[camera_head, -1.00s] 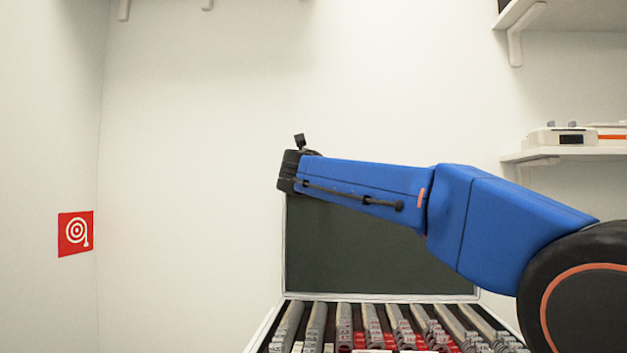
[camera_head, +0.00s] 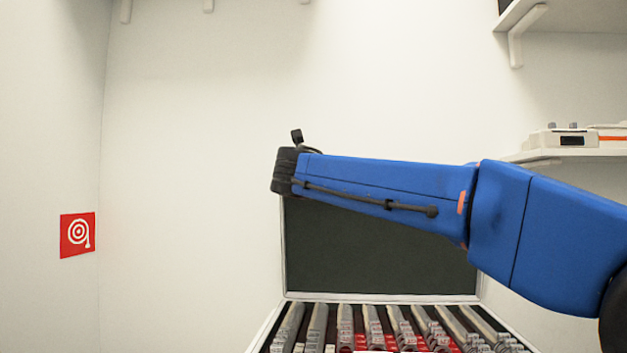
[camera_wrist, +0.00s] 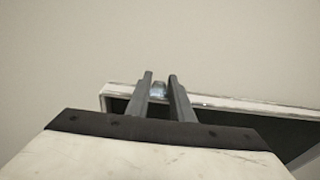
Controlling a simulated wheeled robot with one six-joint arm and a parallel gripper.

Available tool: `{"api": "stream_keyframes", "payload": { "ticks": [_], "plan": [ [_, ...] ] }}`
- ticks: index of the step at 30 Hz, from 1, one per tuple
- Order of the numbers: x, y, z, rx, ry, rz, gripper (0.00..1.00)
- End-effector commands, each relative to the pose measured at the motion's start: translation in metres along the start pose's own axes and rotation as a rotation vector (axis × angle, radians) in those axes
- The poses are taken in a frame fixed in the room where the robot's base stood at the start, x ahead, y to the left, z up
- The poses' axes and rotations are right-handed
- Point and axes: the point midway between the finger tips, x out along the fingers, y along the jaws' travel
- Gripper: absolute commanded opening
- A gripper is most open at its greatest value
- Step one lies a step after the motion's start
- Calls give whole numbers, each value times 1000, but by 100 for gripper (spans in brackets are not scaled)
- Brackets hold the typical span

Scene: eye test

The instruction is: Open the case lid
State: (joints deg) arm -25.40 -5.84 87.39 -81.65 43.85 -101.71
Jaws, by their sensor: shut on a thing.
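The case (camera_head: 262,330) is open, with its lid (camera_head: 380,265) standing upright at the back and its dark inner face towards me. My arm covers the top of the lid in the head view. In the wrist view the lid's pale rim (camera_wrist: 235,105) runs below and to the right of the fingertips. My gripper (camera_wrist: 161,80) is at this rim, its two fingers on either side of a small metal latch (camera_wrist: 159,90). It is shut on the latch. The head view does not show the fingers.
Rows of grey and red items (camera_head: 400,330) fill the case bottom. A shelf (camera_head: 590,154) with a white device (camera_head: 560,138) is at the right, and another shelf (camera_head: 580,14) is above it. A red sign (camera_head: 77,235) hangs on the left wall. The space left of the case looks clear.

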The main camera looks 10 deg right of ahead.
Motion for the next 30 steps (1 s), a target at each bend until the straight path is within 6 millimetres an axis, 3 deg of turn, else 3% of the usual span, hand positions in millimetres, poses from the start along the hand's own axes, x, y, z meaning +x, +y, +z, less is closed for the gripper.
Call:
{"api": "stream_keyframes", "payload": {
  "ticks": [1,8,9,11,26,30],
  "plan": [
    [1,1,-9,-5,13,-3,0],
    [2,1,-12,-6,16,-6,0],
    [2,1,-12,-6,17,-6,28],
    [3,1,-12,-6,17,-6,40],
    [2,3,-11,-6,15,0,40],
    [-7,4,-10,-5,13,2,40]
  ]
}}
